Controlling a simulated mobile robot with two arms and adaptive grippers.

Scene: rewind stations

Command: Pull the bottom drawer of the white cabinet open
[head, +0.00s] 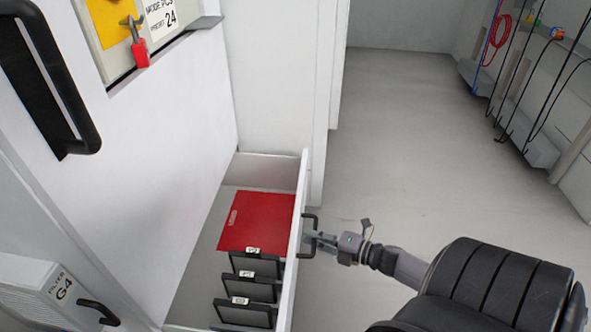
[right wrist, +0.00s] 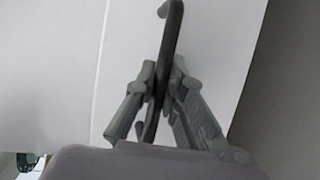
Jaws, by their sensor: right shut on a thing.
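The white cabinet (head: 150,110) stands at the left in the head view. Its bottom drawer (head: 268,172) is pulled out, with the inside showing. The drawer's dark handle (head: 309,217) is on its outer front. My right gripper (head: 318,238) is at this handle, its fingers on both sides of the bar. The right wrist view shows the gripper (right wrist: 162,95) shut on the dark handle (right wrist: 171,40) in front of the white drawer front (right wrist: 215,50). My left gripper does not show.
A red flat item (head: 258,222) and several black-framed items with labels (head: 256,265) lie in the drawer. A red padlock (head: 140,55) hangs on a panel above. Cables (head: 515,75) hang at the far right wall. The grey floor (head: 400,140) is clear.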

